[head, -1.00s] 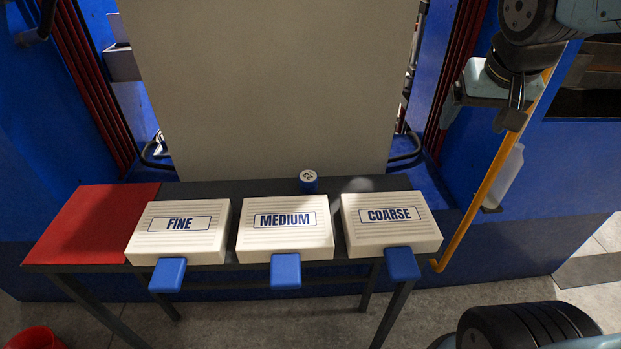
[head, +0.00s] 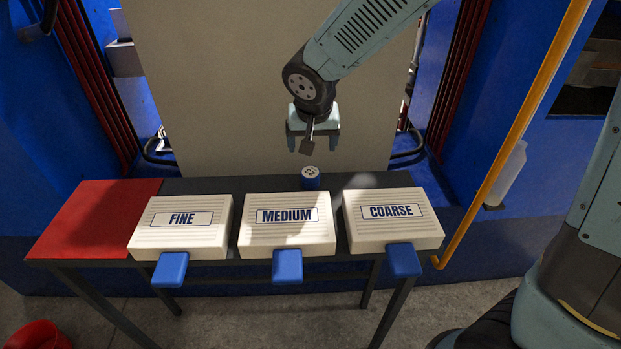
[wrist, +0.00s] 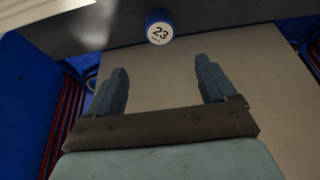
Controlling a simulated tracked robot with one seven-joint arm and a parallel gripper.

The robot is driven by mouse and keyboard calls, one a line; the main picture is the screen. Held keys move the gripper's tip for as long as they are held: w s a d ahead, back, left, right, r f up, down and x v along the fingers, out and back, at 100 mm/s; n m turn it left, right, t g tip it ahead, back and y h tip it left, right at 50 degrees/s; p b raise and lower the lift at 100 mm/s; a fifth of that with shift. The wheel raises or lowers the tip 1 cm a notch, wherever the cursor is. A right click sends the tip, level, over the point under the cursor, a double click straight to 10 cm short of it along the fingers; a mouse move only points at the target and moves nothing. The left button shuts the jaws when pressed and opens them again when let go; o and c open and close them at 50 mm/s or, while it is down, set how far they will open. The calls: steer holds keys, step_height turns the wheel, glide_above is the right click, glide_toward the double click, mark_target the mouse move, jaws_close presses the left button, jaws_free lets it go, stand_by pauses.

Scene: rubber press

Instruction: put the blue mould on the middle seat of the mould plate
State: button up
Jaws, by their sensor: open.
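The blue mould (head: 310,178) is a small blue cylinder with a pale top. It stands upright at the back of the dark table, behind the gap between the MEDIUM and COARSE boxes. In the wrist view the mould (wrist: 159,26) shows the number 23 on its pale face. My gripper (head: 313,150) is above and slightly behind the mould, apart from it. In the wrist view my gripper (wrist: 162,75) has its fingers spread wide with nothing between them, and the mould lies beyond the fingertips. No mould plate can be made out in these views.
White boxes marked FINE (head: 180,228), MEDIUM (head: 287,226) and COARSE (head: 392,220), with blue front tabs, line the table front. A red mat (head: 92,218) covers the left end. A beige panel (head: 230,90) rises behind the table. A yellow bar (head: 505,160) stands at right.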

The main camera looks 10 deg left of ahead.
glide_toward(310, 172)
steer(key=x, duration=0.5)
steer(key=shift+w, duration=0.35)
steer(key=shift+s+x, duration=0.2)
steer(key=shift+x, duration=0.75)
steer(key=shift+s+x, duration=0.2)
steer(key=shift+x, duration=1.7)
steer(key=shift+d+r, duration=0.1)
steer(key=shift+c, duration=0.3)
steer(key=c, duration=1.3)
